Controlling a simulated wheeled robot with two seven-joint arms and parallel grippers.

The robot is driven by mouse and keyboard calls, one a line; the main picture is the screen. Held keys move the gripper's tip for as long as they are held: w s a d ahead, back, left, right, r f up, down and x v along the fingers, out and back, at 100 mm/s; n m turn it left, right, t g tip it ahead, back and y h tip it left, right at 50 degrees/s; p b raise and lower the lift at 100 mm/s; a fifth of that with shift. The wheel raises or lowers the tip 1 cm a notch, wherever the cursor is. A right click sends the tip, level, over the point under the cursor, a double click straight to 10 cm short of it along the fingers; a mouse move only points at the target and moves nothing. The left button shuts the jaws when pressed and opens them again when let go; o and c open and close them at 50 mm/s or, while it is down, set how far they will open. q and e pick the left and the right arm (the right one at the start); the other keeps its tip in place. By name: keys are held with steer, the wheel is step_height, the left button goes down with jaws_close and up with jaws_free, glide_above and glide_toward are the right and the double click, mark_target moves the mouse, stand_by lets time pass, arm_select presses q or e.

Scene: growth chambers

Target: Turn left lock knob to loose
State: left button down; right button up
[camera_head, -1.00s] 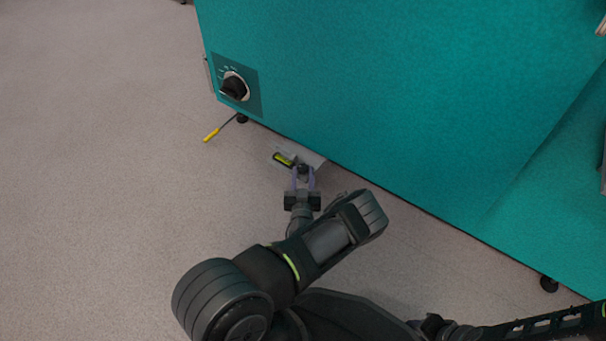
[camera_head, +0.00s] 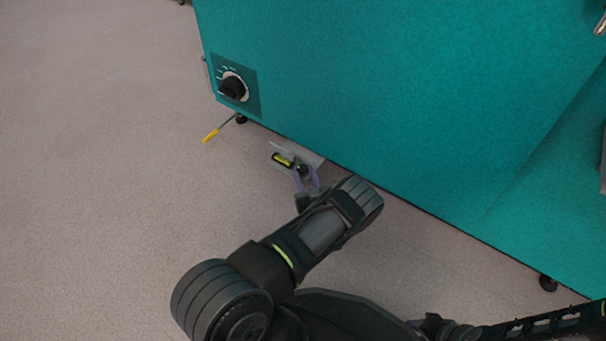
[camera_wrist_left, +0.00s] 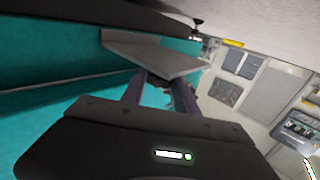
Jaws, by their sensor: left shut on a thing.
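The left lock knob (camera_head: 302,169) is a small dark knob at a grey bracket plate (camera_head: 312,160) low on the teal cabinet's front edge, just above the floor. My left gripper (camera_head: 305,177) has its two purple fingers shut around the knob, with the wrist rolled at an angle. In the left wrist view, the fingers (camera_wrist_left: 158,90) reach toward the underside of the grey plate (camera_wrist_left: 155,55). They largely hide the knob there, and its exact turn position cannot be read. My right gripper is not in view.
A level with a yellow-green vial (camera_head: 283,159) sits beside the knob. The teal cabinet (camera_head: 400,90) stands on black feet and carries a black dial (camera_head: 233,88). A yellow-handled tool (camera_head: 211,136) lies on the floor at its left corner. The floor to the left is open.

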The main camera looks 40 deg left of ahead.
arm_select(q)
steer(key=n+g+y, duration=0.1)
steer(key=g, duration=0.1)
steer(key=n+g+y, duration=0.1)
steer(key=g, duration=0.1)
steer(key=w+n+g+y, duration=0.1)
steer(key=n, duration=0.1)
steer(key=shift+d+g, duration=0.3)
steer(key=shift+g, duration=0.1)
steer(key=shift+f+n+g+y, duration=0.1)
steer(key=shift+n+g+y, duration=0.2)
steer(key=shift+n+g, duration=0.6)
steer(key=shift+g, duration=0.4)
steer(key=c, duration=0.9)
jaws_free()
